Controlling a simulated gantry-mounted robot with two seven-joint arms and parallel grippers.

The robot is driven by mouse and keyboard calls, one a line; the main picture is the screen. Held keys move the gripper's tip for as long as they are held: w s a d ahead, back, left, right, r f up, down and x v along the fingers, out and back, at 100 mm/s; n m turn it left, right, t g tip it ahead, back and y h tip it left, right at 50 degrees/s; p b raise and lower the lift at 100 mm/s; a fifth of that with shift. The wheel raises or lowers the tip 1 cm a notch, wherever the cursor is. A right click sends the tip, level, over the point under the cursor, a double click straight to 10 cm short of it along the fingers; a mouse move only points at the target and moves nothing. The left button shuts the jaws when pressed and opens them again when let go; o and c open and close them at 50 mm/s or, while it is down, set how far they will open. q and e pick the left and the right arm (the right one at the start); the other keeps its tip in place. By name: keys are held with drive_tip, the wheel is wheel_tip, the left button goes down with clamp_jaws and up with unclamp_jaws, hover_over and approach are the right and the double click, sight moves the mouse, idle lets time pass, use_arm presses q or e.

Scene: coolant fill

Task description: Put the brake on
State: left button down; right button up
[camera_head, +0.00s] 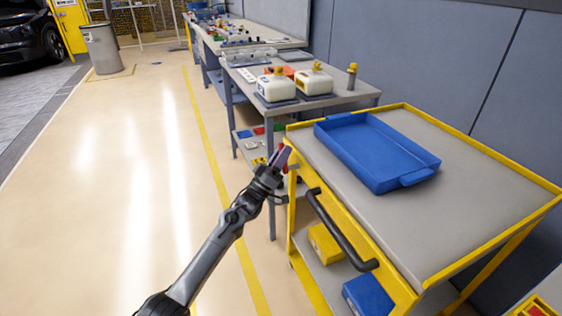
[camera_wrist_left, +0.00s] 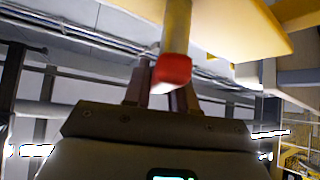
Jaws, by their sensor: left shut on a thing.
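The yellow and grey cart (camera_head: 470,215) stands at the right of the head view, with a black handle (camera_head: 340,232) on its near side. My left gripper (camera_head: 281,157) is at the cart's left corner, below the top edge. In the left wrist view, a yellow lever with a red tip (camera_wrist_left: 172,70) stands between my left gripper's fingers (camera_wrist_left: 160,88), and they are shut on it. The lever is mostly hidden by the gripper in the head view. My right gripper is out of view.
A blue tray (camera_head: 375,150) lies on the cart's top. Yellow and blue bins (camera_head: 368,295) sit on its lower shelf. A workbench with two white jugs (camera_head: 314,79) stands behind the cart. The floor to the left is clear.

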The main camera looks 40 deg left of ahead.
use_arm(q)
drive_tip(key=shift+s+d+r+m+g+h+b, duration=0.15)
drive_tip(key=shift+m+h+b, duration=0.25)
drive_tip(key=shift+m+h, duration=0.65)
drive_tip(key=shift+d+f+m+g+h+b, duration=0.1)
drive_tip(key=shift+d+m+h+b, duration=0.2)
drive_tip(key=shift+m+h, duration=0.7)
drive_tip(key=shift+s+d+r+m+g+h+b, duration=0.1)
drive_tip(key=shift+m+h+b, duration=0.35)
drive_tip(key=shift+m+h, duration=0.55)
drive_tip(key=shift+m, duration=0.25)
drive_tip(key=c, duration=1)
unclamp_jaws()
drive_tip(key=shift+s, duration=0.1)
drive_tip(key=shift+s+a+f, duration=0.1)
drive_tip(key=shift+s+f, duration=0.05)
drive_tip(key=shift+f, duration=0.05)
drive_tip(key=p+v, duration=0.3)
drive_tip(key=v, duration=0.7)
drive_tip(key=shift+f+p, duration=0.1)
drive_tip(key=shift+p, duration=0.2)
